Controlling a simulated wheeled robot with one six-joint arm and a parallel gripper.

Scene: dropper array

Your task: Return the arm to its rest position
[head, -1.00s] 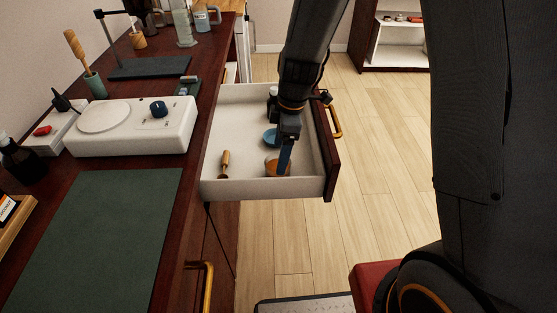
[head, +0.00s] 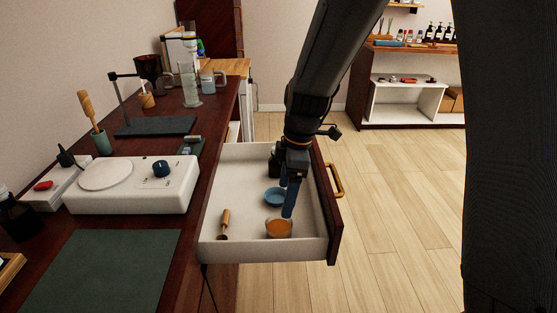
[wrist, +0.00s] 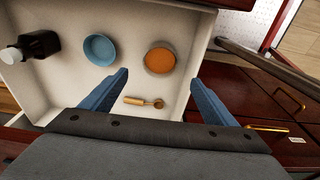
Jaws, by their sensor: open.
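My gripper (head: 291,190) hangs over the open drawer (head: 226,250), fingers pointing down. In the wrist view my gripper (wrist: 158,90) shows its two blue fingers spread wide with nothing between them. In the head view an orange round dish (head: 279,229) is just below the fingertips, and a blue round dish (head: 274,197) is beside them. The wrist view shows the orange dish (wrist: 160,59) and the blue dish (wrist: 100,50) apart from the fingers. My arm reaches down from the top of the head view.
The drawer also holds a wooden-handled tool (head: 224,224) and a dark bottle (wrist: 37,46). A white device (head: 130,186) and a green mat (head: 103,270) lie on the counter at left. Open floor (head: 400,200) lies to the right; a shelf (head: 408,98) stands at the back.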

